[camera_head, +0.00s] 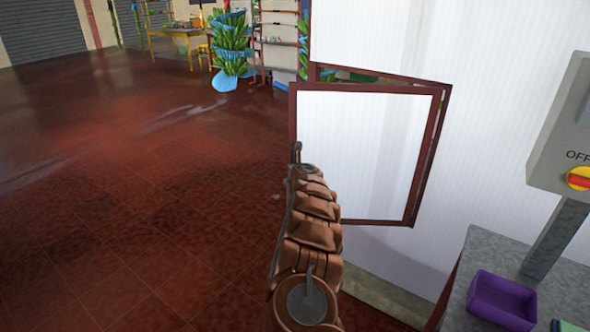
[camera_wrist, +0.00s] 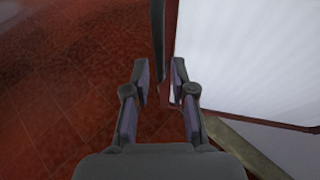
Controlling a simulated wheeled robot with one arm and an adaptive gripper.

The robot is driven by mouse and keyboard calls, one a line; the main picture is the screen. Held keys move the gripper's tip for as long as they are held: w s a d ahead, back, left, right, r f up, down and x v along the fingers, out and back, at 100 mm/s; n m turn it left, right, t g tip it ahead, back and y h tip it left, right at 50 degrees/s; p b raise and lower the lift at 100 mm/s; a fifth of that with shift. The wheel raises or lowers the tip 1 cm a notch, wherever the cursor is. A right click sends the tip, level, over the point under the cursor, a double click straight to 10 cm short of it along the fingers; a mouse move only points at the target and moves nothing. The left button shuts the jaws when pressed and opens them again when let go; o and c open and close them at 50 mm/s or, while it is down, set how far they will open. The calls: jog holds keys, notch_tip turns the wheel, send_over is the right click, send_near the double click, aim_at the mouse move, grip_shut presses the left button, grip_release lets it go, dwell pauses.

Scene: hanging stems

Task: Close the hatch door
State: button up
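The hatch door (camera_head: 365,150) is a white panel with a dark red-brown frame. It stands ajar, swung out from its opening in the white wall; the red-brown opening frame (camera_head: 432,150) shows behind its right side. My gripper (camera_head: 299,158) is at the door's left edge, about mid-height. In the wrist view my gripper (camera_wrist: 160,68) is open, with its two fingers apart.
A grey counter (camera_head: 455,300) with a purple bin (camera_head: 502,301) stands at the lower right, beneath a grey switch box (camera_head: 562,130). Red tiled floor (camera_head: 140,190) lies open to the left. A hanging banana stem (camera_head: 231,45) and a yellow table (camera_head: 182,36) are at the back.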

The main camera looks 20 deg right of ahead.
jog(key=shift+s+a+r, duration=0.1)
jog(key=shift+s+a, duration=0.1)
jog(key=shift+s, duration=0.2)
jog(key=shift+c, duration=0.2)
